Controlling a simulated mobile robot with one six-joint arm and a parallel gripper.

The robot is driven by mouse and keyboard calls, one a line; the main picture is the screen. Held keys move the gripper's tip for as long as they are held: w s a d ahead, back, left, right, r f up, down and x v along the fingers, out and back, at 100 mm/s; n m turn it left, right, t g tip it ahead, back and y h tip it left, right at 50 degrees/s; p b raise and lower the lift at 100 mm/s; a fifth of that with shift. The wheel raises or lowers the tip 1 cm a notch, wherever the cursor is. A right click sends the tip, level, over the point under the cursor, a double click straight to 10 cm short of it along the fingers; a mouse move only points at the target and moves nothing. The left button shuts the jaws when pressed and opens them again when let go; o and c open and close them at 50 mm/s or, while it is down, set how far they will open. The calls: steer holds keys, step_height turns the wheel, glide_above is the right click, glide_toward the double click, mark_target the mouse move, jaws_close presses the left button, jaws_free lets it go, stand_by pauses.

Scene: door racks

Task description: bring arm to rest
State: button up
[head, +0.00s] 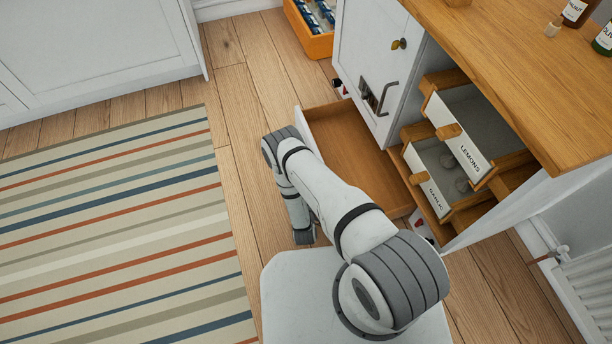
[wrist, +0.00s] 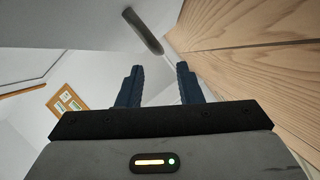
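My gripper (wrist: 158,82) shows in the wrist view as two dark blue fingers standing apart, with nothing between them. A grey bar (wrist: 143,30) is beyond the fingertips; I cannot tell whether the fingers are near it. In the head view my white and grey arm is bent, with its upper links above my base and its far end hanging down left of the open drawer. The fingers cannot be made out there. The wooden drawer (head: 345,150) is pulled out low on the white cabinet, partly hidden behind my arm.
The white cabinet door (head: 375,55) with a metal handle (head: 378,98) looks shut. Bins labelled LEMONS (head: 468,145) and GARLIC (head: 430,185) sit on the right. An orange crate (head: 318,42) stands at the back. The striped rug (head: 110,225) on the left is clear.

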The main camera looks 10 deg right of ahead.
steer(key=shift+s+r, duration=0.1)
steer(key=shift+s, duration=0.4)
